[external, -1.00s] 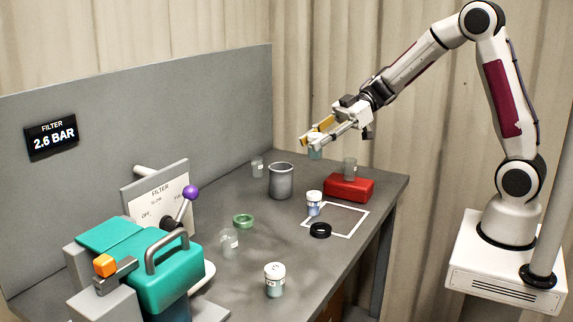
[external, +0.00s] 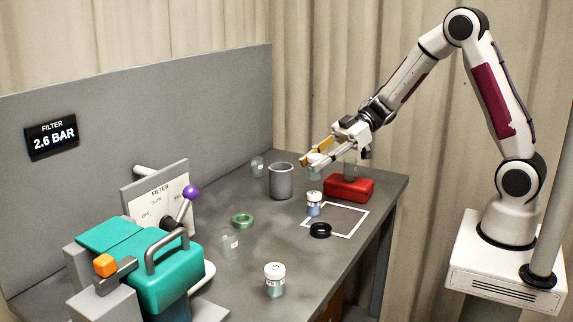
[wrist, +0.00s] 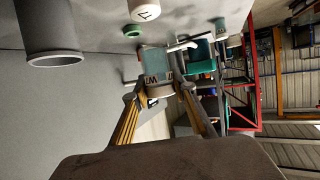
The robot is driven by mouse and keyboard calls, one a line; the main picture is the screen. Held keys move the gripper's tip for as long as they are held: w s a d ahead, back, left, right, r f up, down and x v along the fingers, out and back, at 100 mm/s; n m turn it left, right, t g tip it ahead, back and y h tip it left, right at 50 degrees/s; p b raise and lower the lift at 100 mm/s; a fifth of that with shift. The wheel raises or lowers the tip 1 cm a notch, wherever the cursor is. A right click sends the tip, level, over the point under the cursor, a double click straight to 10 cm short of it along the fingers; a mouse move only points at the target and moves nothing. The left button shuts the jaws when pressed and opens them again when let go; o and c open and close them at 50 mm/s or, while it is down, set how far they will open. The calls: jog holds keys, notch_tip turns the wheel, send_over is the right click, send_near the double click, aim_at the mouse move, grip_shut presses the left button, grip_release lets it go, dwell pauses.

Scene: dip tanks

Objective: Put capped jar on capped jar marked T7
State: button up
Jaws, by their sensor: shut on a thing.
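My gripper (external: 318,160) is shut on a capped jar (external: 315,173) with a white cap and pale blue contents, held above the back of the table. In the wrist view my gripper (wrist: 157,90) has the held jar (wrist: 154,62) between its fingers, seen upside down. Two other capped jars stand on the table: one by the white-outlined square (external: 314,205), one at the front (external: 275,281). The wrist view shows a white-capped jar (wrist: 142,10) with a dark inverted mark. I cannot read for sure which is T7.
A grey metal beaker (external: 281,182) stands left of the held jar. A red block (external: 349,188) with a clear glass is to the right. The teal filter machine (external: 160,270) fills the front left.

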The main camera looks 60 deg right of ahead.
aim_at(315, 175)
jog(key=shift+f, duration=0.2)
jog(key=shift+f, duration=1.85)
jog(key=shift+f, duration=0.15)
jog(key=o, duration=1.1)
jog(key=shift+r, duration=0.2)
jog(key=v, duration=1.2)
jog(key=shift+w, duration=0.15)
